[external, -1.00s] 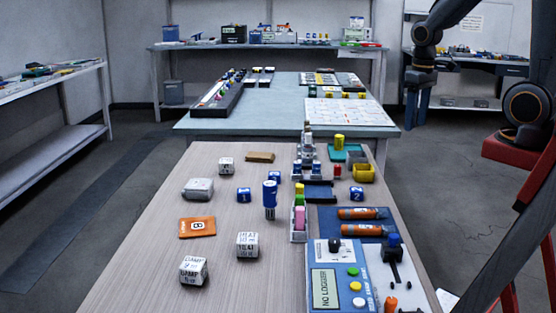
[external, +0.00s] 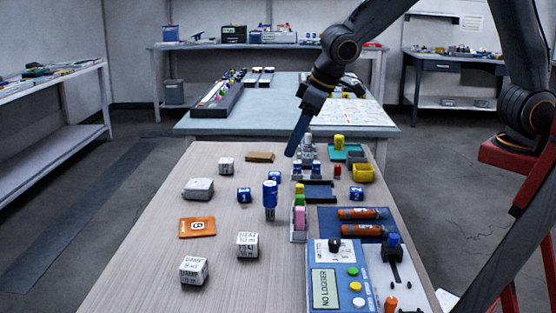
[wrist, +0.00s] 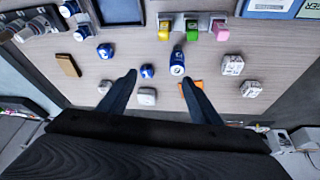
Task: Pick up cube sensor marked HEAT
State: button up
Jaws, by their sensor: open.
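The white cube marked HEAT (external: 247,245) stands on the near part of the wooden table, with dark lettering on its side. In the wrist view it appears to be the upper of two white cubes (wrist: 232,65) at the right. A similar white cube, apparently marked DAMP (external: 193,270), stands to its left and nearer the camera. My gripper (external: 292,152) is above the table's far part, well away from the HEAT cube. In the wrist view my gripper (wrist: 159,78) is open and empty, its fingers spread.
A blue cylinder (external: 270,195) stands behind the HEAT cube, and an orange card (external: 197,227) lies to its left. A rack with colored pieces (external: 299,220) and a console marked NO LOGGER (external: 325,289) are to its right. Bare tabletop surrounds the cube.

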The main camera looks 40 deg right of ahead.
jog(key=s+a+n+y, duration=0.1)
jog(key=s+a, duration=0.3)
jog(key=a, duration=0.4)
jog(key=s+a+n+y, duration=0.1)
jog(key=s+a, duration=0.4)
jog(key=a, duration=0.4)
send_near(249, 237)
notch_tip(249, 237, down, 2)
jog(key=shift+w+a+f, duration=0.1)
jog(key=shift+w+f, duration=0.35)
jog(key=shift+f, duration=0.3)
jog(key=shift+x, duration=0.8)
jog(key=x, duration=0.2)
jog(key=a+p+x, duration=0.1)
jog(key=x, duration=0.2)
jog(key=shift+w+a, duration=0.1)
jog(key=shift+w, duration=0.1)
